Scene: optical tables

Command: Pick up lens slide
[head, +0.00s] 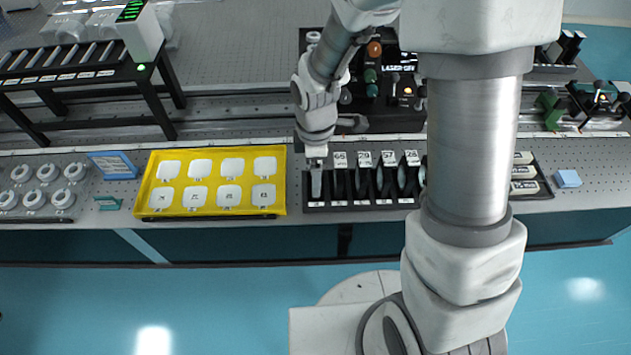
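A black rack (385,203) stands near the front edge of the table, with several upright lens slides in its slots. White numbered tags top the slides, such as the lens slide (340,180) in the second slot from the left. My gripper (316,180) points down at the leftmost slot of the rack, beside that slide. The fingers are small here and seen from behind, so I cannot tell their opening or whether a slide is between them. My own arm hides the right part of the rack.
A yellow tray (282,180) with several white square pieces lies just left of the rack. A black instrument board (315,130) with knobs stands behind it. Blue blocks (113,166) (568,179) lie at left and right. A raised black rack (75,72) stands at the back left.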

